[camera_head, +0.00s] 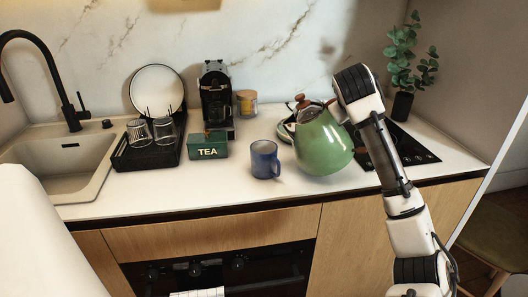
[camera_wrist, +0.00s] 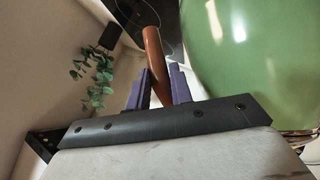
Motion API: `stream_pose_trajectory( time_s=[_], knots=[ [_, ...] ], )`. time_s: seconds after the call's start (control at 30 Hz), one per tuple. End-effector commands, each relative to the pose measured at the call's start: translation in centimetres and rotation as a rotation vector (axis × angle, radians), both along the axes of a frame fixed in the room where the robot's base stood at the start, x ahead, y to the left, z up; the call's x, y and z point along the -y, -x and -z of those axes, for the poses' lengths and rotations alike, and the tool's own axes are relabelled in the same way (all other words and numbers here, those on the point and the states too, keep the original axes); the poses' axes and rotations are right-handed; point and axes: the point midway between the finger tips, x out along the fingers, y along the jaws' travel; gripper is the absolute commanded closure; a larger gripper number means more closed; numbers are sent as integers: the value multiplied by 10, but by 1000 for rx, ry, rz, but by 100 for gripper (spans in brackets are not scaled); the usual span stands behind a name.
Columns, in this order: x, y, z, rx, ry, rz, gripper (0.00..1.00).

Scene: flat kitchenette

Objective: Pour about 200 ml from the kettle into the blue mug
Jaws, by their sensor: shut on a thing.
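The green kettle (camera_head: 322,146) has a brown lid knob and leans with its top toward the left in the head view. It is just right of the blue mug (camera_head: 264,162), with a small gap between them. I cannot tell whether its bottom touches the counter. The mug stands upright; no liquid can be made out in it. In the wrist view, my gripper (camera_wrist: 158,88) is shut on the kettle's brown handle (camera_wrist: 153,48), and the green body (camera_wrist: 248,62) fills the right side. The spout and any stream are not clearly visible.
A green tea box (camera_head: 208,146) and a black rack (camera_head: 146,155) with glasses stand left of the mug. A coffee machine (camera_head: 216,95) and a jar (camera_head: 246,102) are behind. A black cooktop (camera_head: 413,150) and potted plant (camera_head: 403,105) are right. The counter front is clear.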

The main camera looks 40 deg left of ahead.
Motion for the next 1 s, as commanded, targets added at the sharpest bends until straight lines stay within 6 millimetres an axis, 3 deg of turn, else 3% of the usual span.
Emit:
stream_pose_trajectory(
  time_s=[0.13, 1.0],
  knots=[
    [-9, 9, -13, 69, 57, 0, 100],
    [-40, 38, -36, 318, 343, -7, 100]
  ],
)
